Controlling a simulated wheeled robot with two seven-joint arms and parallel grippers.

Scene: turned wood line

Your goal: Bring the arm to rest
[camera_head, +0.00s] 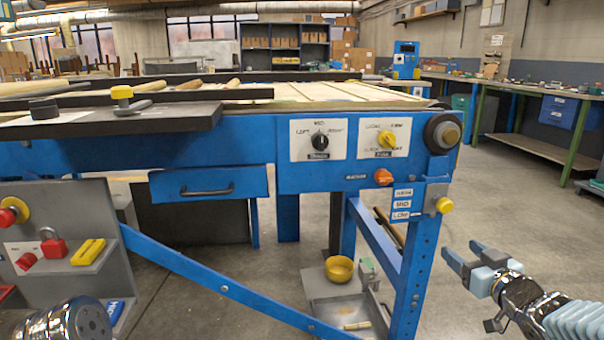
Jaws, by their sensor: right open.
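My right gripper (462,254) comes in from the lower right. Its two blue-grey fingers are apart, with nothing between them. It hangs in the air over the concrete floor, to the right of the blue machine's leg, and touches nothing that I can see. My left gripper is not in view; a chrome link of my left arm shows at the lower left edge. The blue machine (235,150) fills the left and middle of the view. Its front has a black dial (320,141), a yellow dial (387,140) and an orange knob (383,176).
A yellow knob (444,205) juts from the machine's leg, left of my right gripper. A yellow bowl (339,269) sits on a low grey tray (322,300). A grey panel (85,215) with red and yellow items stands at left. The floor (520,225) at right is clear.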

